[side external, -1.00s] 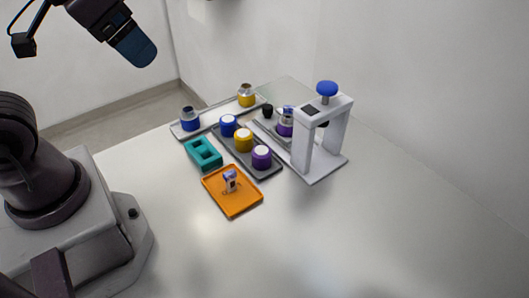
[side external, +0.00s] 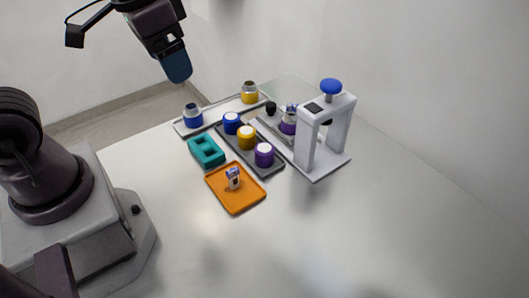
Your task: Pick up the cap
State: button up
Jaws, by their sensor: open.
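Three round caps with white tops stand in a row in a dark grey tray (side external: 221,131): a blue cap (side external: 231,127), a yellow cap (side external: 246,141) and a purple cap (side external: 264,158). I cannot tell which one the task means. My gripper (side external: 178,71) is high above the back left of the table, well apart from the caps and holding nothing that I can see. Its fingers point down and show edge-on, so the gap between them is hidden.
A white press (side external: 341,136) with a blue knob stands on the right, a purple part beside it. Behind, a pale tray (side external: 215,118) holds a blue (side external: 193,119) and a yellow part (side external: 249,95).

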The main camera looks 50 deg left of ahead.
jog(key=w+f+m+g, duration=0.2)
jog(key=w+f+m, duration=0.1)
jog(key=w+f, duration=0.35)
jog(key=m, duration=1.1)
send_over(264, 147)
jog(key=a, duration=0.1)
notch_tip(264, 147, down, 10)
jog(key=shift+g, duration=0.3)
jog(key=f, duration=0.7)
jog(key=shift+w+f, duration=0.15)
jog(key=shift+w, duration=0.05)
jog(key=f, duration=0.2)
jog(key=d+f, duration=0.1)
jog(key=f, duration=0.1)
jog(key=shift+s, duration=0.25)
jog(key=shift+f, duration=0.65)
jog(key=c, duration=1)
jog(key=shift+r, duration=0.1)
